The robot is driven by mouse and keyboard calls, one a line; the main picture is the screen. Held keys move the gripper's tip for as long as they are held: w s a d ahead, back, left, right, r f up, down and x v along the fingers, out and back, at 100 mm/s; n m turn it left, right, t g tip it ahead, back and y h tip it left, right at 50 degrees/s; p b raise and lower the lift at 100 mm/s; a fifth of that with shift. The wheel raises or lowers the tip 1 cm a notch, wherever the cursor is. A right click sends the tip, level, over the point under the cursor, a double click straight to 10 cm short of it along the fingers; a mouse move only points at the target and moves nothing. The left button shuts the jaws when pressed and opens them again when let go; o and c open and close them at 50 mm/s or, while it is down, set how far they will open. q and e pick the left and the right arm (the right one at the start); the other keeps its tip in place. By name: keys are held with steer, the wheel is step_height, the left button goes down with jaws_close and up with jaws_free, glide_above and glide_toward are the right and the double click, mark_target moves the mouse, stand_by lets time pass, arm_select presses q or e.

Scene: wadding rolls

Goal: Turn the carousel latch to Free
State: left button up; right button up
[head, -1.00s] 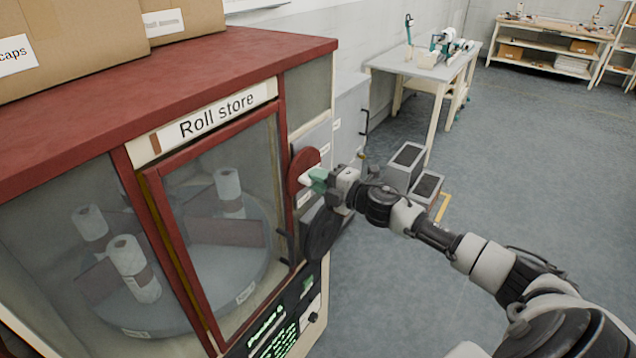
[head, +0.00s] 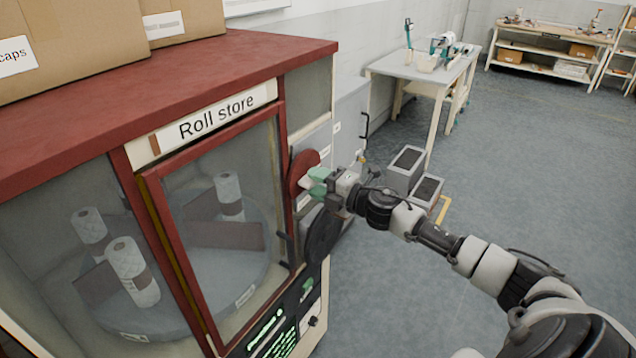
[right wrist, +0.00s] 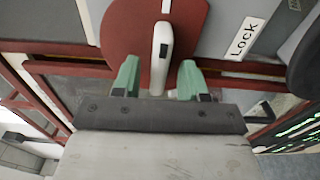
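The carousel latch is a red disc (head: 301,166) with a white lever (head: 307,183) on the side of the Roll store cabinet. In the right wrist view the red disc (right wrist: 125,30) fills the top, and the white lever (right wrist: 161,55) points down towards me. A "Lock" label (right wrist: 245,38) is right of the disc. I cannot read a Free label. My right gripper (head: 318,181) is at the latch. Its green fingers are apart, one on each side of the lever, with visible gaps in the right wrist view (right wrist: 159,80). My left gripper is not in view.
The Roll store cabinet (head: 210,60) has a glass door, with wadding rolls (head: 132,270) on a round carousel inside. A dark round part (head: 322,235) sits below the latch. Grey boxes (head: 404,168) stand on the floor beyond. The floor at right is clear apart from my arm.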

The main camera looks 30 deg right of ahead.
steer(key=shift+s, duration=0.1)
steer(key=shift+s+d+f, duration=0.1)
steer(key=shift+s+d, duration=0.05)
steer(key=shift+s, duration=0.05)
steer(key=b+v, duration=0.3)
steer(key=v, duration=0.7)
steer(key=shift+s, duration=0.1)
stand_by(0.4)
